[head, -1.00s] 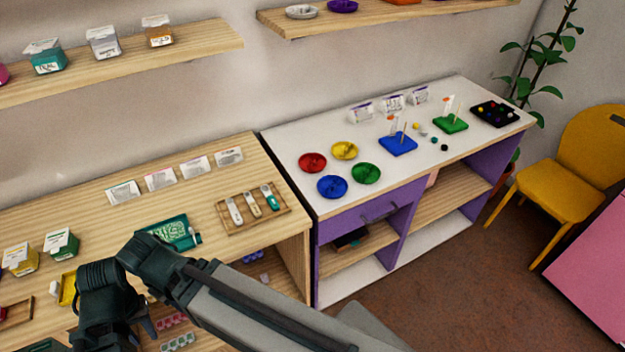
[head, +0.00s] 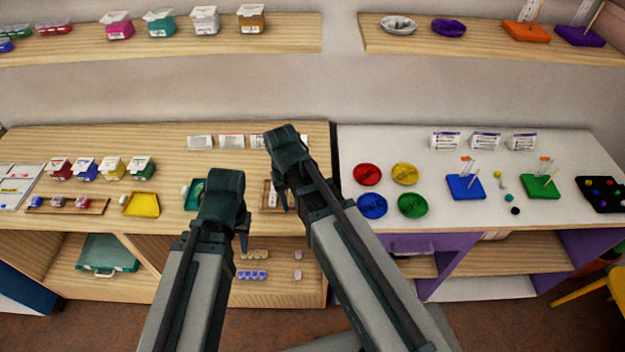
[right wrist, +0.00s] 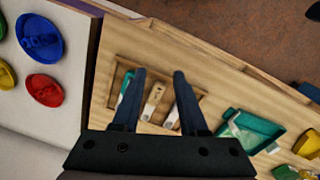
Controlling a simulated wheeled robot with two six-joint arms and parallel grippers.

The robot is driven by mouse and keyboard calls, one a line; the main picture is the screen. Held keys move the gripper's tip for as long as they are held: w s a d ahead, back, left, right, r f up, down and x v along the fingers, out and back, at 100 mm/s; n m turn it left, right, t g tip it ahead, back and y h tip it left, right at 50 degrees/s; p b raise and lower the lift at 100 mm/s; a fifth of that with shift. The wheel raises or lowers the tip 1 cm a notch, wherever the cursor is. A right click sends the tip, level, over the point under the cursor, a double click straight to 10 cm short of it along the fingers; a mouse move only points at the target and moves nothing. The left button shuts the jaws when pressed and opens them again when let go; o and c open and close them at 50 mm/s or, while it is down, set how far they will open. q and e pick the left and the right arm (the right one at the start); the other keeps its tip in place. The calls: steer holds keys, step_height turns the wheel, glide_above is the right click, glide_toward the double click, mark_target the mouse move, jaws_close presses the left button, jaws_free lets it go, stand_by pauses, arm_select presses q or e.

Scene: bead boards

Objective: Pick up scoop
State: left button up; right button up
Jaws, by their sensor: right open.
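A small wooden tray (right wrist: 160,74) holds three slim scoop-like tools, side by side: a teal one (right wrist: 125,84), a beige one (right wrist: 153,97) and a whitish one (right wrist: 174,116). In the head view my right arm hides most of this tray (head: 265,191). My right gripper (right wrist: 158,78) is open and empty above the tray, its fingers pointing at it and partly covering the tools; it also shows in the head view (head: 282,204). My left gripper (head: 243,240) hangs to its left, near the wooden table's front edge. Its jaws are not clear.
A teal tray (right wrist: 255,130) lies beside the tool tray, and a yellow tray (head: 141,204) farther left. Lidded bead jars (head: 112,168) stand at the left. The white table (head: 435,205) to the right carries coloured dishes (head: 404,174) and peg boards (head: 465,187).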

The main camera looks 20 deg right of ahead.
arm_select(q)
step_height(320, 180, up, 8)
steer(key=p, duration=0.6)
arm_select(e)
steer(key=w+d+r+m, duration=0.3)
steer(key=w+d+r, duration=0.3)
steer(key=w+r, duration=0.15)
steer(key=f+b, duration=0.4)
steer(key=s+f+b, duration=0.1)
steer(key=f+b, duration=0.8)
steer(key=b, duration=0.1)
steer(key=shift+s+f, duration=0.15)
steer(key=shift+f, duration=0.25)
arm_select(q)
step_height(320, 180, down, 14)
arm_select(e)
steer(key=shift+r, duration=0.1)
jaws_close()
